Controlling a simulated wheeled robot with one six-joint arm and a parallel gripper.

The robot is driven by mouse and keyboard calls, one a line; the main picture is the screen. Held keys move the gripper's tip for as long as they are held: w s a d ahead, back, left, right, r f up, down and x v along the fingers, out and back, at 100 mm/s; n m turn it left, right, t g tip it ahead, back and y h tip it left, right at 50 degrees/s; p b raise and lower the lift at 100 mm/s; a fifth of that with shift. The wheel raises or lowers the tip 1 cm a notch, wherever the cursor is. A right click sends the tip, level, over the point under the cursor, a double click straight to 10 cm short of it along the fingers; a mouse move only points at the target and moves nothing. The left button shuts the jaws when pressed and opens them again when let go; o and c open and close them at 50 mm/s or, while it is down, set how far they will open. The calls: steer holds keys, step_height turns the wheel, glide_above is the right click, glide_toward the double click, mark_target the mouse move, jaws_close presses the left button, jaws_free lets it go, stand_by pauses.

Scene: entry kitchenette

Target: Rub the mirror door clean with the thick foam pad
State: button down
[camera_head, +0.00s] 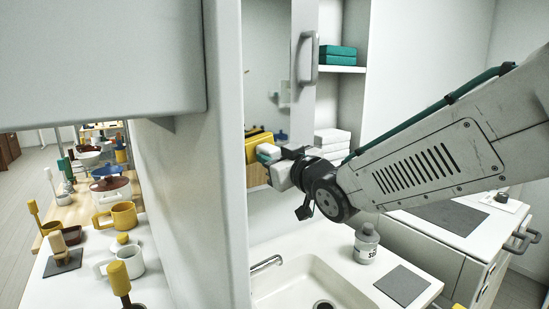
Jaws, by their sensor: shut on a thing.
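The mirror door (262,55) of the cabinet stands left of the open shelves, with a grey handle (308,58) on its pale right-hand frame. My gripper (272,163) is at the mirror's lower part, shut on a thick yellow pad (258,147). The pad is at or very close to the glass; I cannot tell whether it touches. The gripper hides part of the pad, and a small teal patch shows beside it. The lower mirror also holds small, unclear reflections.
Below are a sink (300,289), its tap (266,263), a grey soap bottle (366,243) and a grey mat (403,285). Shelves hold teal cloths (338,55) and white cloths (332,139). A white wall edge (226,160) stands left; mugs (124,215) are beyond it.

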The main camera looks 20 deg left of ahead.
steer(key=shift+w+a, duration=0.3)
steer(key=shift+a, duration=0.05)
steer(key=shift+w+d, duration=0.1)
steer(key=shift+w+d, duration=0.2)
steer(key=shift+d, duration=0.05)
stand_by(0.5)
steer(key=shift+s+a, duration=0.6)
steer(key=shift+a, duration=0.1)
steer(key=shift+w+d, duration=0.15)
steer(key=shift+w+d, duration=0.45)
steer(key=shift+d, duration=0.05)
